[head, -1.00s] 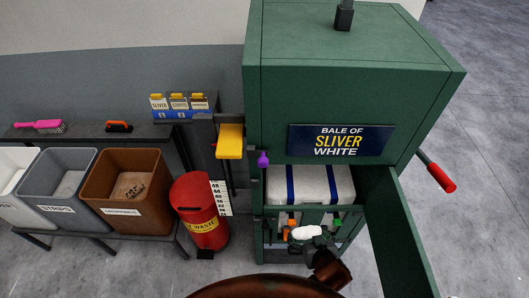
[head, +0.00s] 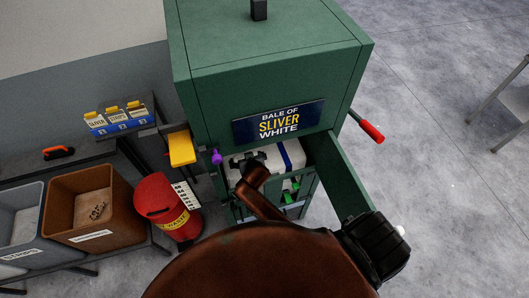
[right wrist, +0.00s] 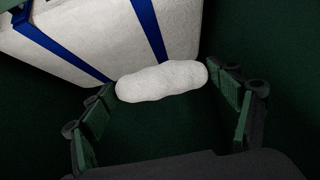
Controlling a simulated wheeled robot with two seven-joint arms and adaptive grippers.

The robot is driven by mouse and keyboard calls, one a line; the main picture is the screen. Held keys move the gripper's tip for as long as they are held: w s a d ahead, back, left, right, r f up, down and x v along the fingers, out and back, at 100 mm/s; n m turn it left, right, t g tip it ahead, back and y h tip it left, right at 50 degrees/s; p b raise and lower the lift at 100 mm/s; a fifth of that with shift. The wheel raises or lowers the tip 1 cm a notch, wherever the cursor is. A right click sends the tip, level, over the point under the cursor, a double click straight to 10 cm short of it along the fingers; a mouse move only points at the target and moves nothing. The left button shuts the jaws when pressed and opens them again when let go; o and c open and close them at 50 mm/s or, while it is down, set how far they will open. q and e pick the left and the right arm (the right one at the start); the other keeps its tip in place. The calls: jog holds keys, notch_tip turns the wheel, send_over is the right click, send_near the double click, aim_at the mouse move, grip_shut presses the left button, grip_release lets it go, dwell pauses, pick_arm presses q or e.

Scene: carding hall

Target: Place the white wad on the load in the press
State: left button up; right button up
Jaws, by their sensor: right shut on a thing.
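The green press (head: 270,65) stands with its front door (head: 338,175) open. Inside is the load (head: 297,151), a white bale with blue straps; it also fills the top of the right wrist view (right wrist: 75,40). My right gripper (head: 247,163) is in the press opening, at the left part of the load. In the right wrist view its fingers (right wrist: 160,84) are shut on the white wad (right wrist: 160,82), an oblong lump held crosswise. The wad overlaps the load's lower edge there; I cannot tell whether they touch. In the head view my gripper hides the wad. My left gripper is not in view.
A purple knob (head: 216,156) and a yellow part (head: 181,148) are left of the opening. A red waste bin (head: 155,195), a brown bin (head: 65,190) and a grey bin (head: 20,250) stand further left. A red-tipped lever (head: 370,131) sticks out right. The right floor is mostly clear.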

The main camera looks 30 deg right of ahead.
jog(key=w+d+f+p, duration=0.1)
jog(key=d+f, duration=0.2)
jog(key=d, duration=0.4)
send_over(266, 161)
jog(key=f, duration=0.5)
jog(key=shift+w+a+f, duration=0.1)
jog(key=shift+a, duration=0.1)
jog(key=f, duration=0.2)
jog(key=shift+d+f, duration=0.25)
jog(key=shift+f, duration=0.6)
jog(key=shift+f, duration=0.1)
jog(key=shift+f, duration=0.1)
jog(key=o, duration=1.2)
jog(key=shift+o, duration=0.2)
